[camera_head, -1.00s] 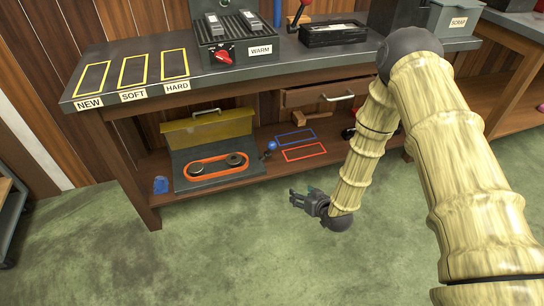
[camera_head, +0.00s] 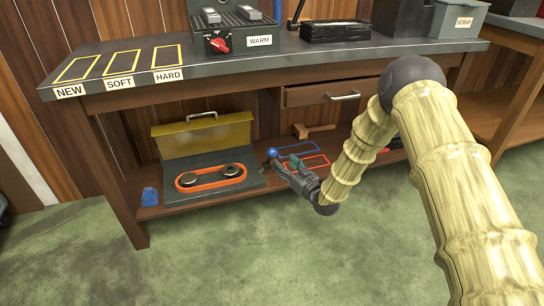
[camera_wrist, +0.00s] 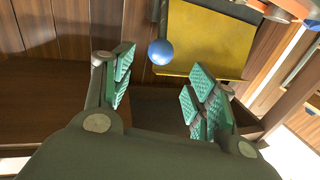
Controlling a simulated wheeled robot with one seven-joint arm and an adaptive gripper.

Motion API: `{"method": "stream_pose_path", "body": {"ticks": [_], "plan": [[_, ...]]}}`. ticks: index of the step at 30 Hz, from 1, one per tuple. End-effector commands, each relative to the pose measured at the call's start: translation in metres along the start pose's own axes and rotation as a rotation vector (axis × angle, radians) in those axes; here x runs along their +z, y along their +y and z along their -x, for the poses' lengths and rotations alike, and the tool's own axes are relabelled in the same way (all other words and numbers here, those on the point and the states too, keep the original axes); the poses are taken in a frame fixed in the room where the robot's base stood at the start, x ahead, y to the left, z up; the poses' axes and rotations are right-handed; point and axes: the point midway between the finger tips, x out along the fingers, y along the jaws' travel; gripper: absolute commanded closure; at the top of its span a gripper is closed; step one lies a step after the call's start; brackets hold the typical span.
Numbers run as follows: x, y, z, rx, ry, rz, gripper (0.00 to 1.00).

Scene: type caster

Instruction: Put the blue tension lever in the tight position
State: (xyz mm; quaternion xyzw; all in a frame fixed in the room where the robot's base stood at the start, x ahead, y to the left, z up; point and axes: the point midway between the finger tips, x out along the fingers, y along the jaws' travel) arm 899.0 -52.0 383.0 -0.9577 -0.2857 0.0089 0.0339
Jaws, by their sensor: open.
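The blue tension lever shows as a round blue knob (camera_head: 272,152) at the right side of the belt unit (camera_head: 248,184) on the lower shelf. An orange belt (camera_head: 187,181) runs around two pulleys there, under a raised yellow cover (camera_head: 200,138). My gripper (camera_head: 282,165) is open beside the knob, close to it in the head view. In the wrist view, the blue knob (camera_wrist: 160,51) lies ahead of the gap between my green-padded fingers (camera_wrist: 160,88), in front of the yellow cover (camera_wrist: 205,45). I see no contact. The lever's base is hidden.
Red (camera_head: 318,167) and blue (camera_head: 312,149) outlines mark the shelf right of the belt unit. A wooden mallet (camera_head: 312,131) lies behind them. The bench top (camera_head: 215,72) overhangs the shelf, with a drawer (camera_head: 315,93) below it.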

Motion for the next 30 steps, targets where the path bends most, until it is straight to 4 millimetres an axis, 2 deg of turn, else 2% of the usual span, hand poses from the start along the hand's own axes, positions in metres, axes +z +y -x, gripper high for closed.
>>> {"method": "stream_pose_path", "body": {"ticks": [12,18,24,30], "plan": [[0.004,0.000,-0.064,0.000,0.000,0.000,0.42],[0.003,0.000,-0.088,-0.001,0.000,0.001,0.42],[0.001,0.000,-0.099,0.000,-0.002,0.000,0.42],[0.000,0.000,-0.100,0.000,-0.002,-0.001,0.42]]}}
